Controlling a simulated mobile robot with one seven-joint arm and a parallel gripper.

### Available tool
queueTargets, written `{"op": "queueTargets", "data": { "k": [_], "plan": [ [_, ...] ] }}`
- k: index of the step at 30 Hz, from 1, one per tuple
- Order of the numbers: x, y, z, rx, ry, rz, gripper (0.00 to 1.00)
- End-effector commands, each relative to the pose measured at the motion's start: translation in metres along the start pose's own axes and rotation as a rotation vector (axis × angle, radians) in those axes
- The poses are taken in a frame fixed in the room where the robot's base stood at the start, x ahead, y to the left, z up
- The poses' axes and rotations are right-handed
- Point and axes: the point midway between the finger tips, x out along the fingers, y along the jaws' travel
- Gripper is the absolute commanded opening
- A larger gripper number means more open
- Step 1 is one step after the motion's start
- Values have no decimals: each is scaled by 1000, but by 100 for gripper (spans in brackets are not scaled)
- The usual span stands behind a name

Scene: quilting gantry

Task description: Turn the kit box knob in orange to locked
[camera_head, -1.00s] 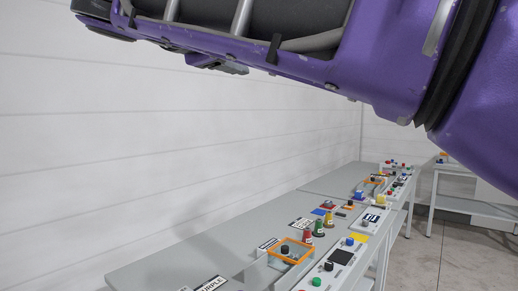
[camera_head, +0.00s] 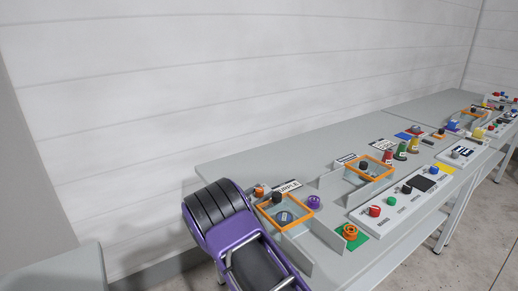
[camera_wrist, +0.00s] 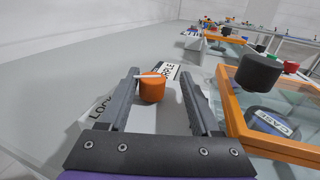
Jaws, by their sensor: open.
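The orange knob (camera_wrist: 152,88) is a short round cap with a white pointer stripe on top, pointing left in the wrist view. It sits on a white plate, partly covered by my fingers, with lettering starting "LOCK" (camera_wrist: 101,108) at left. My gripper (camera_wrist: 160,75) is open, with one finger on each side of the knob, nearer the left finger; I cannot tell whether either touches. In the head view the orange knob (camera_head: 260,190) shows just beyond my purple arm. The orange-framed clear kit box (camera_head: 312,203) stands right of it.
A black knob (camera_wrist: 262,70) stands on the kit box lid, close right of my right finger. A "PURPLE" label (camera_head: 288,186) lies behind. The bench left of the knob is clear.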

Motion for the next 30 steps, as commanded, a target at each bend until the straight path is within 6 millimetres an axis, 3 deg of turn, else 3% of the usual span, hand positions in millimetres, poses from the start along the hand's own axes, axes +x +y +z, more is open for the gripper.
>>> {"op": "queueTargets", "data": {
  "k": [3, 13, 30],
  "plan": [
    [-7, 6, -1, 3, 2, 13, 62],
    [-8, 6, -1, 2, 0, 13, 2],
    [-8, 5, -2, 1, 1, 148, 0]
  ]
}}
